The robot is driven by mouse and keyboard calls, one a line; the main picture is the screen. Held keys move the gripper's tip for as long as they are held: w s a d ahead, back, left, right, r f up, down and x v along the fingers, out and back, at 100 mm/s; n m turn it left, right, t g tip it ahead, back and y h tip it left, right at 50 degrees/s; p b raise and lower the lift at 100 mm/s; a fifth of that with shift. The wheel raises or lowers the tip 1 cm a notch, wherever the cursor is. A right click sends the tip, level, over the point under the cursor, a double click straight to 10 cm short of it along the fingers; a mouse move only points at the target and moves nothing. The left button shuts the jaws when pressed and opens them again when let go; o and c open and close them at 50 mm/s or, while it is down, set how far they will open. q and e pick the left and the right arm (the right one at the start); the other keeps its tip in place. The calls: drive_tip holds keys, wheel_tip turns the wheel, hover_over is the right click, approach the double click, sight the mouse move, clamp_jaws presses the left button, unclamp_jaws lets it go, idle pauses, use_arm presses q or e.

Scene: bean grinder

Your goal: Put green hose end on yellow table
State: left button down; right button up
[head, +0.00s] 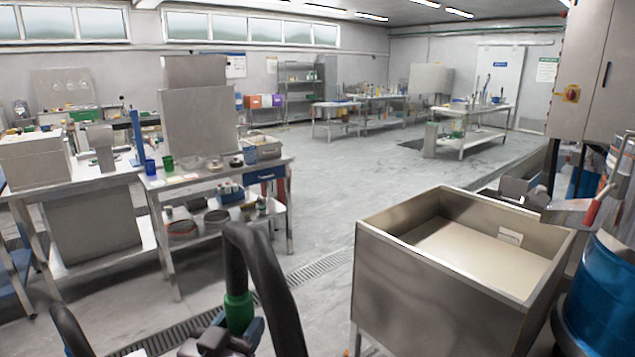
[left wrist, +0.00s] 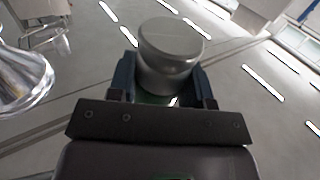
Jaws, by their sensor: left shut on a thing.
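The green hose end shows as a green collar (head: 238,312) on a thick black hose (head: 285,312) at the bottom of the head view. The hose arches up above the collar and bends down to the right. My left gripper (head: 237,328) is shut around the green collar. In the left wrist view, the gripper (left wrist: 163,88) has its dark fingers on both sides of a grey round metal piece (left wrist: 170,50), with a little green below it. I cannot make out a yellow table. My right gripper is not in view.
A steel bin (head: 430,285) with a pale content stands at right front. A blue drum (head: 605,295) is at the right edge. A cluttered workbench (head: 215,178) stands at left, with another bench (head: 115,180) beside it. The grey floor between bench and bin is open.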

use_arm(q)
drive_tip(key=s+a+f+n+y, duration=0.3)
drive_tip(key=s+a+f+y, duration=0.2)
drive_tip(key=a, duration=0.3)
drive_tip(key=shift+a+f+t, duration=0.3)
drive_tip(key=shift+f, duration=0.6)
